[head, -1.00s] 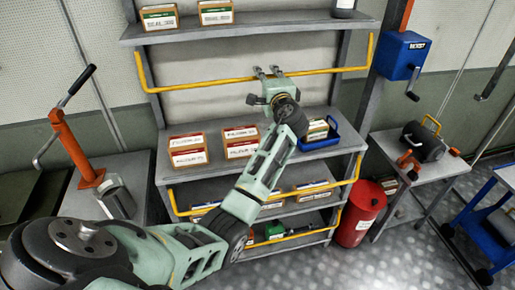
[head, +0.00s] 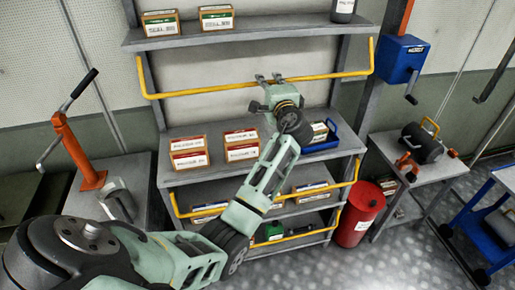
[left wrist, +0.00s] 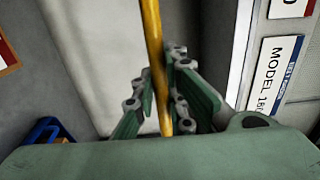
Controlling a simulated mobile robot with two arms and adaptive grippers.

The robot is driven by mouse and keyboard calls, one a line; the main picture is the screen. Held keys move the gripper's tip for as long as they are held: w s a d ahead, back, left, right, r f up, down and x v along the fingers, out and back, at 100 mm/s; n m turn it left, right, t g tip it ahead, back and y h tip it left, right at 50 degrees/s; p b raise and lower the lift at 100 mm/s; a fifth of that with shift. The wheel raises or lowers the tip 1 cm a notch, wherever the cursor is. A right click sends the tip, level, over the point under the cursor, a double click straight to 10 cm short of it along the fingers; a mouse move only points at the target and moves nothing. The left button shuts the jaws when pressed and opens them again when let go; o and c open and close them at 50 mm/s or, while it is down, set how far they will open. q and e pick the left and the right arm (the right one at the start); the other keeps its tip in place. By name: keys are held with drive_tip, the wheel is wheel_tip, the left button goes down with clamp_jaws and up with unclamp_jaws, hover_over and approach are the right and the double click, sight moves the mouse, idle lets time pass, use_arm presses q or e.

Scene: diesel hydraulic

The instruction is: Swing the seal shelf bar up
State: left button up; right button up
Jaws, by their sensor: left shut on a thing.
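A long yellow bar (head: 205,91) with upturned ends spans the shelf rack, in the open space between the top shelf and the middle shelf. My left gripper (head: 268,78) is at about the middle of this bar and is shut on it. In the left wrist view the yellow bar (left wrist: 154,60) passes between the two green fingers (left wrist: 168,102). My right gripper is not in view.
Boxes (head: 188,150) and a blue bin (head: 322,144) stand on the middle shelf (head: 215,175) below the bar. More boxes (head: 216,19) stand on the top shelf (head: 270,31). Two lower yellow bars cross the rack. A red drum (head: 358,215) stands right of it.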

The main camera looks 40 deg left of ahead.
use_arm(q)
drive_tip(key=shift+s+d+r, duration=0.2)
drive_tip(key=shift+d+r, duration=0.2)
drive_tip(key=shift+r, duration=0.05)
drive_tip(key=s+d+r+p, duration=0.2)
drive_tip(key=p, duration=0.1)
drive_tip(key=shift+r, duration=0.4)
idle(0.4)
